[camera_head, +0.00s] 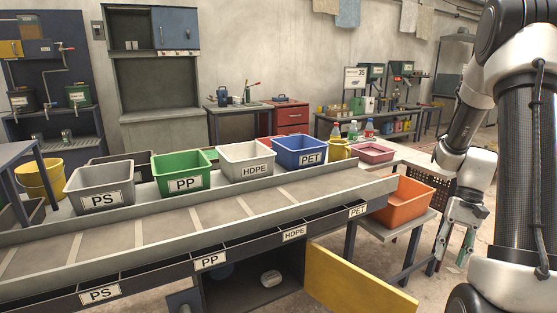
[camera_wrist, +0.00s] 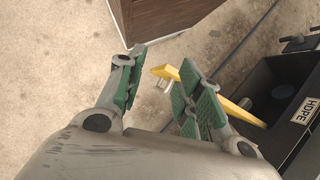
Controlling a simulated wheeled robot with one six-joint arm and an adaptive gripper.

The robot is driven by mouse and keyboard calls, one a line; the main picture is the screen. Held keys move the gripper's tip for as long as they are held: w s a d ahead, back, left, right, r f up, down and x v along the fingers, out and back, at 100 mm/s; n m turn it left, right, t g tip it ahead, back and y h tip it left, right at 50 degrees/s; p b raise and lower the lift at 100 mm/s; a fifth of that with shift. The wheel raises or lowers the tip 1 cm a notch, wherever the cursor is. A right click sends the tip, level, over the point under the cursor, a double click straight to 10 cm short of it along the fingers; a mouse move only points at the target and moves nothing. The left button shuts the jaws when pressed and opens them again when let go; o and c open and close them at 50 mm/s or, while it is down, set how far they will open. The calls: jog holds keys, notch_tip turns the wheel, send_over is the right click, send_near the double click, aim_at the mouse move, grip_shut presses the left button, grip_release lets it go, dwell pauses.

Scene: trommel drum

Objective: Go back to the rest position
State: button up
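My gripper (camera_head: 450,260) hangs at the right of the head view, fingers pointing down, beside the orange bin (camera_head: 402,203). In the wrist view my gripper (camera_wrist: 161,60) has its green-padded fingers apart, with nothing held between them. Bare floor shows past the fingertips. My arm fills the right edge of the head view and hides part of the room behind it.
A sorting bench (camera_head: 190,229) with PS, PP, HDPE and PET labels crosses the front. Labelled bins stand along its back. An open yellow cabinet door (camera_head: 358,284) juts out at the lower right; it also shows in the wrist view (camera_wrist: 235,110). Floor is clear beyond it.

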jog(key=s+a+r+n+t+h, duration=0.2)
jog(key=s+a+r+n+t, duration=0.1)
jog(key=r, duration=0.7)
jog(key=s+a+r+n+t+h, duration=0.2)
jog(key=s+a+r+n+t, duration=0.2)
jog(key=s+a+r, duration=0.3)
notch_tip(320, 180, up, 4)
jog(key=shift+s+a+f+t, duration=0.15)
jog(key=shift+a+t, duration=0.65)
jog(key=shift+a, duration=0.2)
